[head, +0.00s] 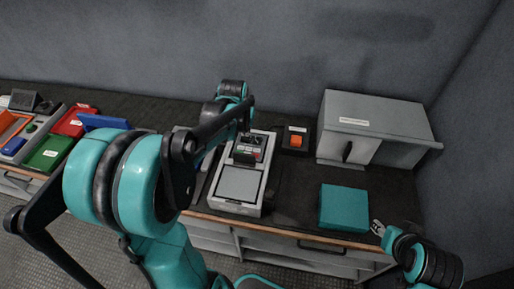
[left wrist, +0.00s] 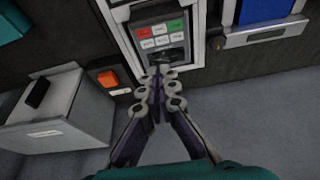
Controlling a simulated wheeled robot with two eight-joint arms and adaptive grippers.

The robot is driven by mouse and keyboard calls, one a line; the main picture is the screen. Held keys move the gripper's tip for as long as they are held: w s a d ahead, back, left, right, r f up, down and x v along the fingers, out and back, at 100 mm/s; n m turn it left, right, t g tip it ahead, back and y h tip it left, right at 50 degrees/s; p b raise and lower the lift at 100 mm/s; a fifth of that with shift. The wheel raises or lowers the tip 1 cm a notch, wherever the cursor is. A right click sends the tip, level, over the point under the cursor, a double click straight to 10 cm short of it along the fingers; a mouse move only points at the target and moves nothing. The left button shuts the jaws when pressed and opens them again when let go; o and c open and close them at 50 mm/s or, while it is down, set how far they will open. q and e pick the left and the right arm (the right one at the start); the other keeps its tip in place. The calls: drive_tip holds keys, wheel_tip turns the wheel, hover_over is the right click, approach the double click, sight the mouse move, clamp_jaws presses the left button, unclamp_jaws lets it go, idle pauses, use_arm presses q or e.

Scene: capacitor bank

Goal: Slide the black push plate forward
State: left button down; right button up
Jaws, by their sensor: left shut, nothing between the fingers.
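A light grey device (head: 239,183) with a flat grey panel stands on the dark bench. A black plate (head: 243,157) sits between that panel and the button panel (head: 250,144). My left gripper (head: 252,135) is at the device's far end, partly hidden by its own arm. In the left wrist view the left gripper (left wrist: 160,82) is shut and empty, its tips by a dark recess (left wrist: 172,55) below the red, green and white buttons (left wrist: 160,33). I cannot tell whether it touches. My right gripper (head: 378,228) is by the bench's front edge; its jaw state is unclear.
An orange button box (head: 295,139) and a grey cabinet (head: 372,128) stand right of the device. A teal box (head: 343,208) lies near the front edge. Red, green and blue items (head: 75,125) are at the left. The wall is behind.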

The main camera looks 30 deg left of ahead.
sight(244, 159)
use_arm(q)
drive_tip(key=shift+w+a+f, duration=0.2)
drive_tip(key=shift+w+f, duration=0.1)
drive_tip(key=b+x, duration=0.3)
drive_tip(key=x, duration=0.7)
drive_tip(key=shift+f, duration=0.1)
drive_tip(key=s, duration=0.4)
drive_tip(key=shift+d, duration=0.4)
drive_tip(key=shift+s, duration=0.1)
